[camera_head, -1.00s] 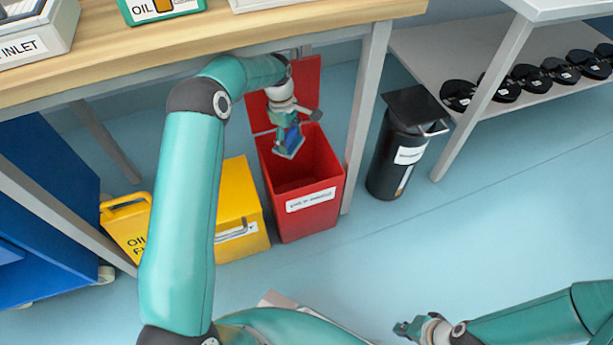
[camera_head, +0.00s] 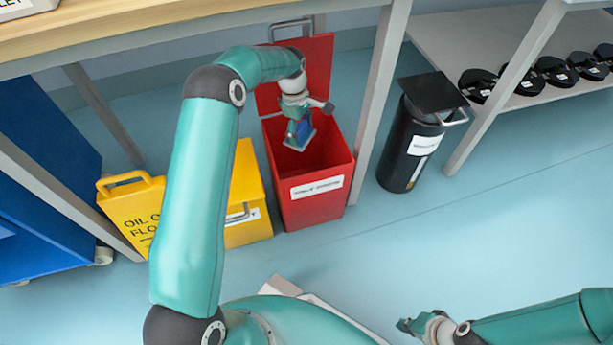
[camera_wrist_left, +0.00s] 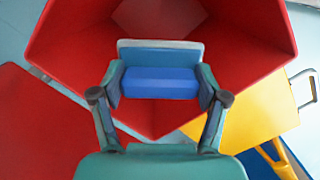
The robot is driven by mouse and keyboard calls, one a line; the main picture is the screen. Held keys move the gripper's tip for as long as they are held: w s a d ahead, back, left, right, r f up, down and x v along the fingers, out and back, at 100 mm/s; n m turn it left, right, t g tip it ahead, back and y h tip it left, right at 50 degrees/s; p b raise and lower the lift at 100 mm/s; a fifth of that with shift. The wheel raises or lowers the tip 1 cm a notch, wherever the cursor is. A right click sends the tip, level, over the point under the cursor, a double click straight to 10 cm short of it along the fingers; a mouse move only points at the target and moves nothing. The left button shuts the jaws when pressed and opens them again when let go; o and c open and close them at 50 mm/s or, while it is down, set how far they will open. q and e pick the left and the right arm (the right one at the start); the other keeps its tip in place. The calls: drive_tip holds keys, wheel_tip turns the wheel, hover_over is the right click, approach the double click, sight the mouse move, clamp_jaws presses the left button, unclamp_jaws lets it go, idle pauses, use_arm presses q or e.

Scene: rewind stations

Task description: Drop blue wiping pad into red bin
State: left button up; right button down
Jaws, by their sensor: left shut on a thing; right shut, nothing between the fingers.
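The blue wiping pad (camera_wrist_left: 160,82) is held between the fingers of my left gripper (camera_wrist_left: 159,80), in the left wrist view. In the head view the pad (camera_head: 304,127) shows as a small blue patch at my left gripper (camera_head: 300,132). The red bin (camera_head: 318,208) stands on the floor with its lid open at the back. The gripper and pad are over the bin's opening; the bin's walls (camera_wrist_left: 55,42) surround them in the wrist view. My right gripper (camera_head: 408,326) is shut and empty at the lower right, far from the bin.
A yellow bin (camera_head: 248,190) stands left of the red bin, with a yellow floor sign (camera_head: 130,210) beside it. A black canister (camera_head: 405,150) stands to the right. A table leg (camera_head: 378,110) rises between red bin and canister.

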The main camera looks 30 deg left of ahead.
use_arm(q)
drive_tip(key=o, duration=1.1)
drive_tip(key=r, duration=0.4)
drive_tip(key=a+r, duration=0.1)
drive_tip(key=r, duration=0.7)
drive_tip(key=shift+a, duration=0.2)
drive_tip(key=shift+s+f, duration=0.1)
